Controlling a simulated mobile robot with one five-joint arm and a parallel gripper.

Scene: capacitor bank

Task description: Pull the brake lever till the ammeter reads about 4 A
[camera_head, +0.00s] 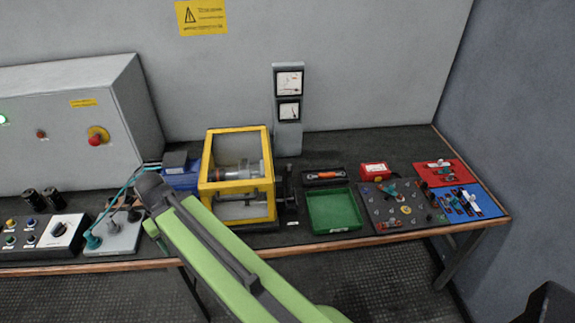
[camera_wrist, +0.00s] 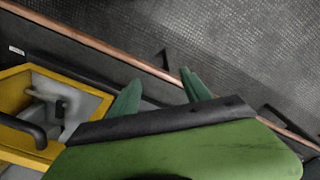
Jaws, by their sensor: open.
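The yellow-framed machine (camera_head: 240,222) stands on the bench, with a metal shaft inside its guard. A dark upright part (camera_head: 288,190) at its right side may be the brake lever; I cannot be sure. Two dial meters stand one above the other on a grey post, the upper one (camera_head: 289,83) and the lower one (camera_head: 289,112); their needles are too small to read. My gripper (camera_wrist: 160,80) is open, with nothing seen between its teal fingers. It is near the bench's front edge, left of the machine in the head view. The yellow frame (camera_wrist: 45,75) shows beside it in the wrist view.
A grey cabinet (camera_head: 60,140) and a button panel (camera_head: 25,240) are at the left. A green tray (camera_head: 335,210), a wrench (camera_head: 325,175), and a parts board (camera_head: 398,208) lie right of the machine. The floor in front of the bench is clear.

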